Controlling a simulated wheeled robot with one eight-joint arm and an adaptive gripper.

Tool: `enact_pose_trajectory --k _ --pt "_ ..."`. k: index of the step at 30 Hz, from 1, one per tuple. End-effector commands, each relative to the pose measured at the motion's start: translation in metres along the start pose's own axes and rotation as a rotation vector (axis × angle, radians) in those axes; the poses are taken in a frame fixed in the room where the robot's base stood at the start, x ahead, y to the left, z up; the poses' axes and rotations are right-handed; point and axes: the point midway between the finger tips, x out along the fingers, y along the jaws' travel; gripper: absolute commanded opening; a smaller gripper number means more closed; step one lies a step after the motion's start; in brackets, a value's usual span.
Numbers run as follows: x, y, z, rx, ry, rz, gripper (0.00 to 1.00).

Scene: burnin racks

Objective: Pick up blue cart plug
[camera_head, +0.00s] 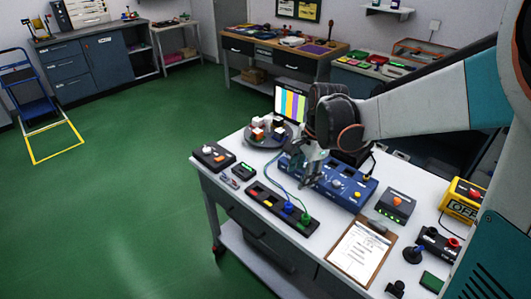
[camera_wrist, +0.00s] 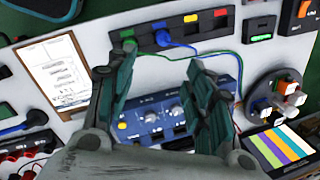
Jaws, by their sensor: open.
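The blue plug (camera_head: 288,207) stands in the black strip on the white cart top. In the wrist view the blue plug (camera_wrist: 162,38) shows beyond the fingertips, roughly in line with the gap between them. My gripper (camera_head: 311,178) is open and empty above the blue box (camera_head: 338,187). In the wrist view its two fingers (camera_wrist: 161,58) are spread apart, hiding part of the box.
The black strip (camera_head: 262,197) also has red and yellow parts. A clipboard (camera_head: 360,250), a grey box with an orange button (camera_head: 396,206), a round tray (camera_head: 250,137) and a colour-bar screen (camera_head: 290,103) crowd the cart. Green floor lies open at left.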

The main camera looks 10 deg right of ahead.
Motion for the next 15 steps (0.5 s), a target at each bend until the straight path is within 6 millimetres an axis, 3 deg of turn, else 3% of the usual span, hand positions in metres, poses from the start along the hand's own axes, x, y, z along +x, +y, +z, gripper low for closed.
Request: enact_pose_trajectory --k 6,15 --pt "0.028 -0.025 -0.015 0.254 -0.036 0.082 0.48" --pt "0.056 -0.030 -0.020 0.374 -0.046 0.124 0.48"
